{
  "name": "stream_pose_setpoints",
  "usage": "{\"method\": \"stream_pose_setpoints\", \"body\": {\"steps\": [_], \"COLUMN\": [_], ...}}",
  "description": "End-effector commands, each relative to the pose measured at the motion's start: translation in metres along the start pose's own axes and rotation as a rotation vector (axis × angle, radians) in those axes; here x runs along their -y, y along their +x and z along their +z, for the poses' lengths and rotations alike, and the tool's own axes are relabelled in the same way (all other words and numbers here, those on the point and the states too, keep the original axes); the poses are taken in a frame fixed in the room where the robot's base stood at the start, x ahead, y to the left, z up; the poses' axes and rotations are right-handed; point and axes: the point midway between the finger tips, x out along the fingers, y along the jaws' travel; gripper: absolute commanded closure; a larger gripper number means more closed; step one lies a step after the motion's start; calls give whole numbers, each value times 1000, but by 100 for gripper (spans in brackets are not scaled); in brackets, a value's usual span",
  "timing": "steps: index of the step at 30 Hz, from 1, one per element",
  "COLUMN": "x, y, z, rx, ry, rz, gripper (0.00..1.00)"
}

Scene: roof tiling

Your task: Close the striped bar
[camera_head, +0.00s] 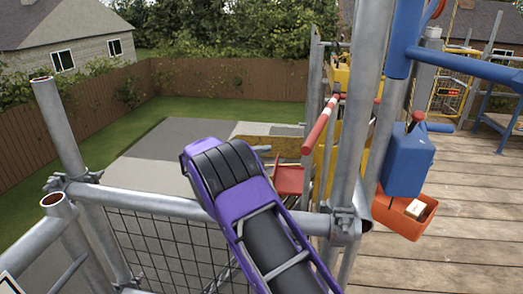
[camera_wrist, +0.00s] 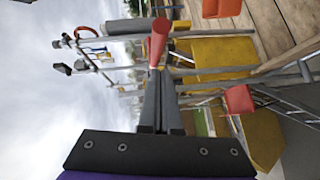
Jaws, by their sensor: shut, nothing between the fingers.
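The striped bar (camera_head: 321,126) is red and white. In the head view it stands tilted beside the grey scaffold poles, right of the middle, with its red lower end towards me. In the wrist view its red end (camera_wrist: 159,42) shows almost end-on, just beyond my fingertips. My gripper (camera_wrist: 160,75) is shut and empty, its dark fingers together and pointing at the bar. I cannot tell whether the fingertips touch it. In the head view my purple arm hides the gripper.
A thick vertical scaffold pole (camera_head: 357,110) stands right of the bar. A horizontal rail (camera_head: 150,203) with mesh below crosses the front. A blue container (camera_head: 405,162) and an orange bin (camera_head: 397,215) are at the right, above the wooden deck (camera_head: 465,200).

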Motion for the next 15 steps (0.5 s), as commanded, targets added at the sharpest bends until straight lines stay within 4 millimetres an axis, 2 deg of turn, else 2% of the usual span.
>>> {"method": "stream_pose_setpoints", "body": {"steps": [3,9,15], "x": [0,0,0], "y": [29,70,86], "z": [1,1,21], "rx": [5,2,1], "ry": [1,1,1], "rz": [0,-1,-2], "gripper": [100,100,100]}}
